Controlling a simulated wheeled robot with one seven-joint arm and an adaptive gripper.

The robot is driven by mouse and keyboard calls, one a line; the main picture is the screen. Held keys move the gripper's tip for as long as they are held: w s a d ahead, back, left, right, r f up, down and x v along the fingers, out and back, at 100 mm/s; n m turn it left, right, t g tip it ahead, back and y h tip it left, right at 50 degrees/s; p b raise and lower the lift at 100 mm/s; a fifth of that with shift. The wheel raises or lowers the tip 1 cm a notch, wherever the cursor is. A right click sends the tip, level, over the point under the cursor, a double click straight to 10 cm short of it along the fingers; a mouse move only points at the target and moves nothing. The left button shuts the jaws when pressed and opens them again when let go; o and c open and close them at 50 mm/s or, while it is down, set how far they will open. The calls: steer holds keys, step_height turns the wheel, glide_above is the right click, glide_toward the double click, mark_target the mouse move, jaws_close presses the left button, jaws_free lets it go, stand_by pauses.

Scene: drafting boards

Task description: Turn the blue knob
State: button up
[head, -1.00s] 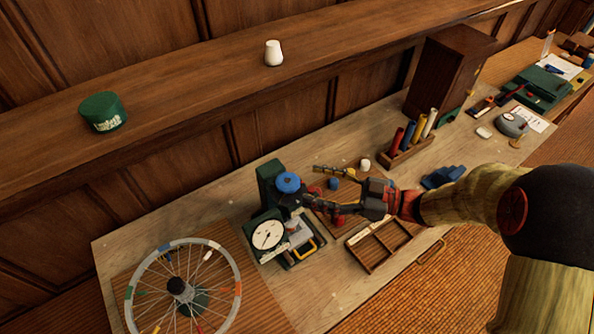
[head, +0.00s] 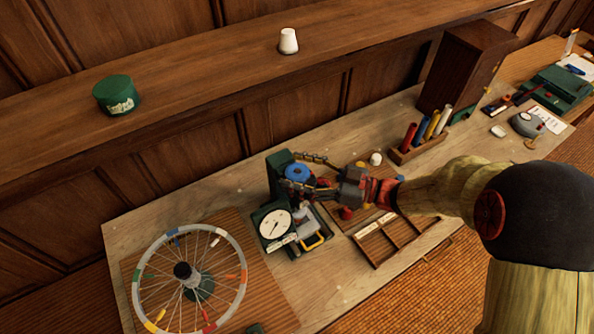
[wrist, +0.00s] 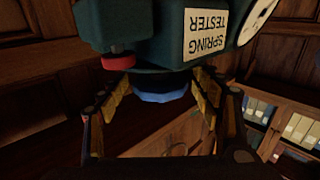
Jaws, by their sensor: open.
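The blue knob (head: 297,172) sits on the green spring tester (head: 279,163), which has a white dial (head: 275,225) on its front. In the wrist view the blue knob (wrist: 162,95) shows below the tester body (wrist: 150,30), upside down, with the label SPRING TESTER readable. My gripper (head: 305,176) is open, with one finger on each side of the knob. In the wrist view my gripper (wrist: 160,98) has its yellow-padded fingers spread left and right of the knob. I cannot tell whether they touch it.
A spoked wheel (head: 240,290) with coloured tags stands at the left. A divided wooden tray (head: 372,255) lies right of the tester. A rack of coloured tubes (head: 405,153) stands behind. A red part (wrist: 118,62) sits near the left finger.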

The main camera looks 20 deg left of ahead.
steer(key=shift+c, duration=0.9)
steer(key=c, duration=1)
steer(key=shift+m+t, duration=0.4)
steer(key=shift+t, duration=0.1)
